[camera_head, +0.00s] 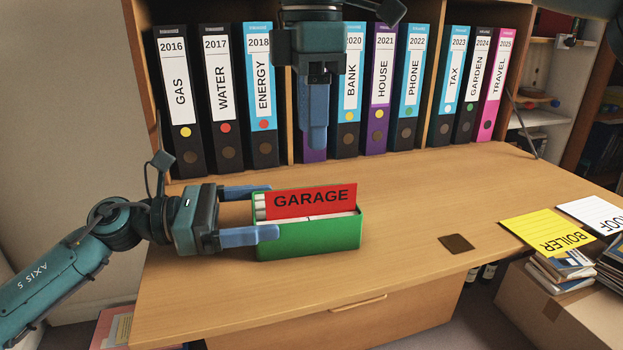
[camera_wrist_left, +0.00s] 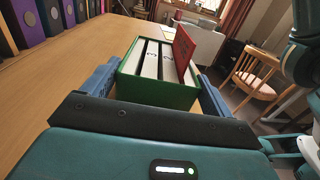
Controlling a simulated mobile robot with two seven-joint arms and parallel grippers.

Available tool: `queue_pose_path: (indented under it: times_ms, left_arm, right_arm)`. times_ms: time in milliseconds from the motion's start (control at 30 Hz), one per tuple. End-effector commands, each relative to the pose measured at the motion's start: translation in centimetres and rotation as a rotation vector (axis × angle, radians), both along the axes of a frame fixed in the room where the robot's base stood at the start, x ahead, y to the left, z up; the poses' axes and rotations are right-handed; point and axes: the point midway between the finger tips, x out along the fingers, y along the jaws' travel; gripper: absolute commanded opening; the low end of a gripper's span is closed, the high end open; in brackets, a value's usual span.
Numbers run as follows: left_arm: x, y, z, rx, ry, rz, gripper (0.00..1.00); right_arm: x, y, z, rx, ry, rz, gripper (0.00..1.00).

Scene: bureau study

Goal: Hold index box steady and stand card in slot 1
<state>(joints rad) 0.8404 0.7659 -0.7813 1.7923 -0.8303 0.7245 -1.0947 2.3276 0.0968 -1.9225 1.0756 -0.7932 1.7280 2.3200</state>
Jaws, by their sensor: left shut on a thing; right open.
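The green index box (camera_head: 310,238) sits on the desk (camera_head: 400,285) with pale dividers inside. My left gripper (camera_head: 258,213) is shut on the green box, one finger along each side at its left end; the box also shows in the left wrist view (camera_wrist_left: 158,92). A red card marked GARAGE (camera_head: 311,200) stands upright in the box, its lower part hidden inside. In the left wrist view the red card (camera_wrist_left: 184,48) stands toward the box's far right. Its slot number cannot be read. My right gripper (camera_head: 314,143) is open and empty, pointing down above and behind the card.
Several binders (camera_head: 380,100) stand in the shelf behind the desk. A yellow BOILER card (camera_head: 546,230) and a white card (camera_head: 594,212) lie at the desk's right edge. A dark square (camera_head: 457,243) lies right of the box. The desk between is clear.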

Motion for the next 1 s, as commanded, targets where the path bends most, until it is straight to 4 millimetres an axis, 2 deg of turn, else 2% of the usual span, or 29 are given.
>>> queue_pose_path:
  times_ms: [400,433,567,833,1000]
  left_arm:
    - [0.0,0.0,-0.1,0.001,0.001,-0.001,0.46]
    - [0.0,0.0,-0.1,0.001,0.001,-0.001,0.89]
    - [0.0,0.0,-0.1,0.001,0.001,-0.001,0.99]
    - [0.0,0.2,0.0,0.001,0.001,0.000,1.00]
    - [-0.3,2.2,-0.2,0.002,0.003,0.004,1.00]
  right_arm:
    - [0.0,0.0,0.0,0.000,0.000,0.000,0.48]
    - [0.0,0.0,0.0,0.000,0.000,0.000,0.48]
    - [0.0,0.0,0.0,0.000,0.000,0.000,0.48]
    - [0.0,0.0,0.0,0.000,0.000,0.000,0.48]
    - [0.0,0.0,0.0,0.000,0.000,0.000,0.48]
